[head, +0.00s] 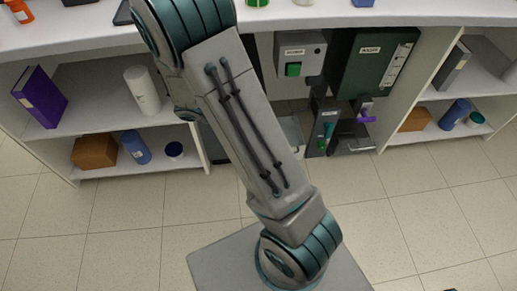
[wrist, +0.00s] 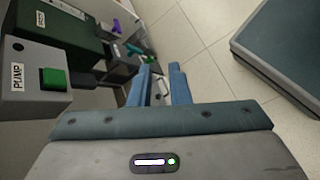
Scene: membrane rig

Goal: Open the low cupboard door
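My gripper (wrist: 163,84) shows in the wrist view with its two blue fingers apart and a gap between them. A small pale, bar-like piece (wrist: 161,89) shows in that gap; I cannot tell whether it is a door handle, or whether the fingers touch it. In the head view my arm covers the gripper and the part of the bench behind it. No cupboard door can be made out for certain in either view. A grey panel (head: 292,131) shows low beside my arm in the head view, partly hidden.
A grey pump box with a green button (head: 293,69) and a dark green box (head: 372,62) hang under the bench. Purple (head: 366,115) and teal (head: 328,129) valve handles sit below. Open shelves (head: 105,112) hold several items. The tiled floor in front (head: 120,215) is clear.

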